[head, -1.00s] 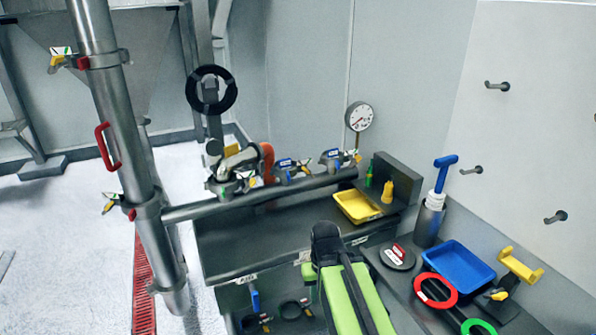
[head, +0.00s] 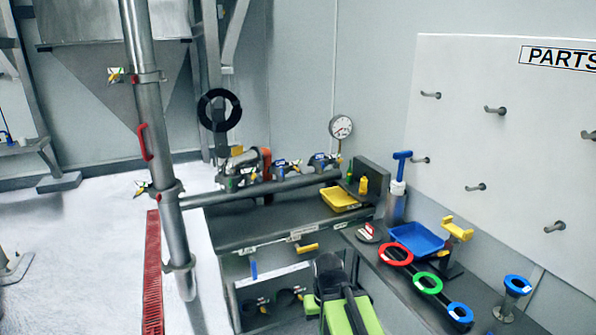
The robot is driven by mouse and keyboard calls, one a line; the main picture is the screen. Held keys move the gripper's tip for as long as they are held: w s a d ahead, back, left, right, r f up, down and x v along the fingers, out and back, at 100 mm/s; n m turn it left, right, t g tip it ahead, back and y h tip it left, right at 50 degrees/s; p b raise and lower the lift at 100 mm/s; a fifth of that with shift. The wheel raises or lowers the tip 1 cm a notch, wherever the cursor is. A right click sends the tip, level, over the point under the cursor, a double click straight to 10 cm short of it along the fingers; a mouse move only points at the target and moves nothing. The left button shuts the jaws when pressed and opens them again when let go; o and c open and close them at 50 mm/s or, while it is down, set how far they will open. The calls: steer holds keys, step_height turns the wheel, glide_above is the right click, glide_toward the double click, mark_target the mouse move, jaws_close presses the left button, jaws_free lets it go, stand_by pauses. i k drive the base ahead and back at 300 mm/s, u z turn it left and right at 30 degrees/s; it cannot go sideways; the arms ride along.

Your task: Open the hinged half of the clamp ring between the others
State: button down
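Several clamp rings stand in a row at the back of the dark bench, by a horizontal steel pipe. The middle one (head: 282,169) sits between a left clamp (head: 237,179) and a right clamp (head: 321,162). They are small, with blue and white labels; I cannot tell which halves are open or shut. More clamps show on the upright pipe, an upper one (head: 117,76) and a lower one (head: 144,189). My green and black arm rises at the bottom centre, well in front of the row. My gripper's fingers are not visible.
A yellow tray (head: 340,199), blue tray (head: 416,238), red ring (head: 395,254) and green ring (head: 427,283) lie at right. A pegboard (head: 450,130) is behind. Floor at left is clear.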

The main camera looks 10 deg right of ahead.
mark_target(281, 171)
steer(key=k, duration=0.7)
steer(key=z, duration=0.2)
steer(key=i, duration=2)
steer(key=u, duration=0.65)
